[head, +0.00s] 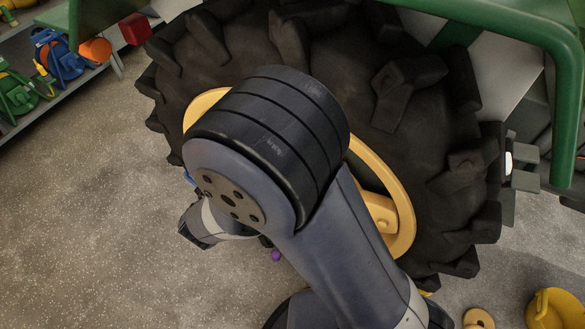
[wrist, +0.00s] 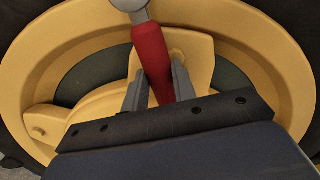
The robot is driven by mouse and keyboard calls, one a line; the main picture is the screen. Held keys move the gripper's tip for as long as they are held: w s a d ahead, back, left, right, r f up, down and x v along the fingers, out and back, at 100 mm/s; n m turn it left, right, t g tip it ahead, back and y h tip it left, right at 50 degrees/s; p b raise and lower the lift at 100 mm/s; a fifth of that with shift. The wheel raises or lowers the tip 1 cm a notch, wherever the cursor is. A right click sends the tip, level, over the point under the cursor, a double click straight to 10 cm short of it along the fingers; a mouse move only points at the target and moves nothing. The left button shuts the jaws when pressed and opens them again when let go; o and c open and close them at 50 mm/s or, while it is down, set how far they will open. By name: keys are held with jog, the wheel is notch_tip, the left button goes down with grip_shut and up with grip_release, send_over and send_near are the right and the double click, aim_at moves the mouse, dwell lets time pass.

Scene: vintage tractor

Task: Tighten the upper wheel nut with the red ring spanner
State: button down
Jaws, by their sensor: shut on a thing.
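My gripper (wrist: 157,84) is shut on the red handle of the ring spanner (wrist: 150,52) in the wrist view. The spanner's grey metal shank points up and leaves the top edge of the picture, so its ring end is out of sight. I cannot tell whether the ring is around a nut. The yellow wheel rim (wrist: 262,66) lies behind the gripper, and it also shows in the head view (head: 402,205). One rounded nut or bolt (wrist: 38,132) shows at the lower left of the hub. In the head view my arm hides the gripper and spanner.
The big black tyre (head: 400,110) surrounds the rim. Green tractor bodywork (head: 490,18) overhangs at the upper right. A yellow pot (head: 553,308) stands at the lower right. The floor at left is clear.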

jog(key=shift+s+d+r+m+b, duration=0.2)
jog(key=shift+s+d+m+b, duration=0.15)
jog(key=shift+d+m, duration=0.35)
jog(key=shift+s+d+r+m+b, duration=0.2)
jog(key=shift+d+m+b, duration=0.15)
jog(key=shift+d+m, duration=0.3)
dwell(0.7)
jog(key=shift+w+a+n+p, duration=0.25)
jog(key=shift+a+n+p, duration=0.35)
jog(key=shift+p, duration=0.35)
dwell(0.5)
jog(key=c, duration=1.7)
grip_release()
jog(key=shift+f, duration=0.1)
grip_shut()
grip_release()
grip_shut()
jog(key=shift+w+a+p, duration=0.1)
jog(key=shift+a+p, duration=0.15)
jog(key=shift+p, duration=0.4)
jog(key=shift+s+a+p, duration=0.25)
jog(key=shift+s+p, duration=0.35)
jog(key=shift+s, duration=0.05)
